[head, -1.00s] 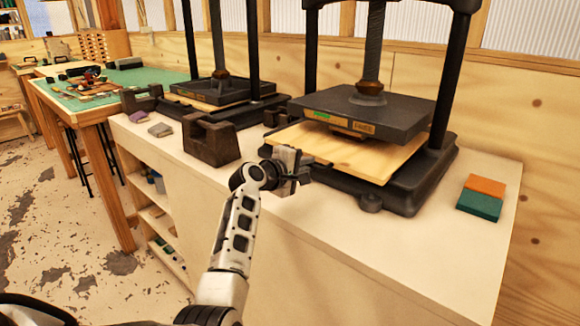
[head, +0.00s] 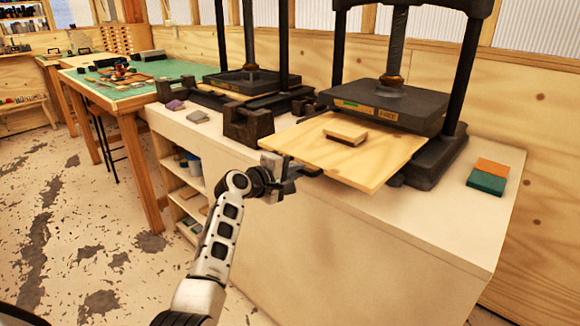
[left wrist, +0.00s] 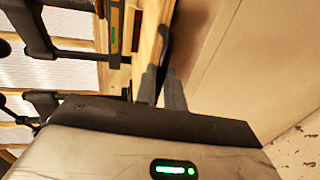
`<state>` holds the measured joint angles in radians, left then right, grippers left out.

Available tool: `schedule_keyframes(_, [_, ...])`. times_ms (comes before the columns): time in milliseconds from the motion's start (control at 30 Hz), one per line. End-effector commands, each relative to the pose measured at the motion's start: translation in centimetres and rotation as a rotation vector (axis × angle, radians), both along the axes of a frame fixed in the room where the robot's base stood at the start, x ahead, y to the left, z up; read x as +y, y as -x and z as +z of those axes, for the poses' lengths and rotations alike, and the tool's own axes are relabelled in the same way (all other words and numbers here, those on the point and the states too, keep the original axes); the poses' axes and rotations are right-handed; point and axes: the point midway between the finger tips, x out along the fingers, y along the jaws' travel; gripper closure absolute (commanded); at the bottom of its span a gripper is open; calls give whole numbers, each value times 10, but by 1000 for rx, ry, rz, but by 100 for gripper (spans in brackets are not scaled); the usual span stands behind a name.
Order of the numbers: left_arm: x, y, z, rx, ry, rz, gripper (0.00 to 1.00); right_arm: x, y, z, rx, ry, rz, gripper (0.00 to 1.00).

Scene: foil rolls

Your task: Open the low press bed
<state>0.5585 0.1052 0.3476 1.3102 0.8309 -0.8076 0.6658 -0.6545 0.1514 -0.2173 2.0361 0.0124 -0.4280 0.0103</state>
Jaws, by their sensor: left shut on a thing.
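The low press bed is a pale wooden board (head: 385,172) that sticks well out from under the dark platen (head: 385,105) of the nearer press. A small book-like block (head: 345,134) lies on the board, clear of the platen. My left gripper (head: 288,179) is at the board's front left edge, shut on its dark handle (head: 309,172). In the left wrist view the grey fingertips (left wrist: 161,88) meet the dark curved handle (left wrist: 166,48) beside the board's wooden edge. My right gripper is not in view.
A second press (head: 250,82) stands farther left, with a dark metal block (head: 247,125) in front. Orange and teal books (head: 488,177) lie at the bench's right. A green-topped table (head: 130,80) is at the left. The floor before the bench is open.

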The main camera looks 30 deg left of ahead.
Motion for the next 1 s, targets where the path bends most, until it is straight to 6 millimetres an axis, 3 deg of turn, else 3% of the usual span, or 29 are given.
schedule_keyframes(367, [-1, 1, 0, -1, 0, -3, 100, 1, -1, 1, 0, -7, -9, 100])
schedule_keyframes(400, [-1, 1, 0, 0, 0, -3, 87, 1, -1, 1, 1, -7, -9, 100])
schedule_keyframes(467, [-1, 1, 0, 0, 0, -3, 70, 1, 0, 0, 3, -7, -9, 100])
schedule_keyframes(500, [-1, 1, 0, 0, 0, -3, 68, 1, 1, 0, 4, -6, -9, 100])
schedule_keyframes(833, [0, 4, 1, 0, -1, -2, 68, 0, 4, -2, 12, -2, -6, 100])
schedule_keyframes(1000, [5, 25, 5, 0, -3, -2, 68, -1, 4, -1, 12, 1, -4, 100])
